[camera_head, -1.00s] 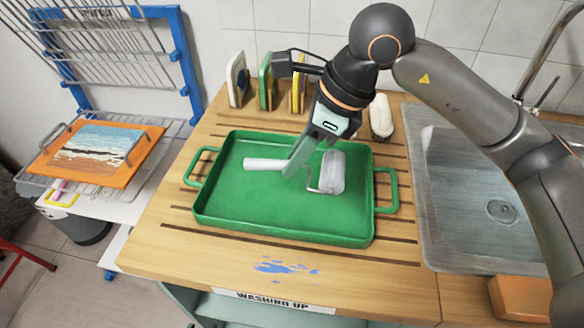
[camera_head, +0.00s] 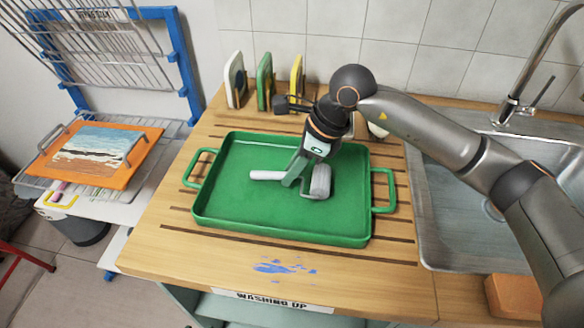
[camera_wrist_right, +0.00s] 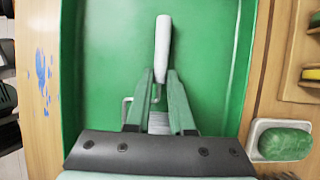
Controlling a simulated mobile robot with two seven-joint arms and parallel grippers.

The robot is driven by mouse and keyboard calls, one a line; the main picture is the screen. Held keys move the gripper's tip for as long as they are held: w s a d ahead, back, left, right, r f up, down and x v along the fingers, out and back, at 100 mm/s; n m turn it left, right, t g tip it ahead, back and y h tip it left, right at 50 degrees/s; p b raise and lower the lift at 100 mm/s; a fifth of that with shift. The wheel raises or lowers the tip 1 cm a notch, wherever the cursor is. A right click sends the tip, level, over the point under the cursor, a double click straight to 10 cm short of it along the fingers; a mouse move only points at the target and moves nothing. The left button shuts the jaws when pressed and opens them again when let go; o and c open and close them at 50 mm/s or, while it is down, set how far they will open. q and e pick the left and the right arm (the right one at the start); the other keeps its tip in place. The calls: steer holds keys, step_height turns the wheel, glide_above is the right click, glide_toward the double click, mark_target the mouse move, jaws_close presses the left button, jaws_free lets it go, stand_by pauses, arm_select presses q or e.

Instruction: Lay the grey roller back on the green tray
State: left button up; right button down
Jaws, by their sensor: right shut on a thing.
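The green tray (camera_head: 240,215) lies on the wooden counter, its handles pointing left and right. The grey roller (camera_head: 321,181) is inside the tray's outline, its white handle (camera_head: 266,175) pointing left. My right gripper (camera_head: 292,181) comes down over the tray and is shut on the roller, between handle and roller head. In the right wrist view the roller's white handle (camera_wrist_right: 163,45) extends beyond the fingers (camera_wrist_right: 158,92), and the roller head is partly hidden by the gripper. I cannot tell whether the roller touches the tray floor. My left gripper is not in view.
A metal sink (camera_head: 445,225) with a tap (camera_head: 530,75) is at the right. Several upright boards, including a yellow one (camera_head: 296,80), stand behind the tray. A green sponge in a white dish (camera_wrist_right: 285,144) is close by. An orange-framed painting (camera_head: 92,150) lies on the left rack.

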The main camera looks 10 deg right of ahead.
steer(key=shift+f, duration=0.2)
steer(key=c, duration=0.8)
jaws_free()
steer(key=shift+r, duration=0.4)
steer(key=v, duration=1.1)
steer(key=shift+s+d+r, duration=0.1)
steer(key=shift+d+r, duration=0.1)
steer(key=shift+r, duration=0.1)
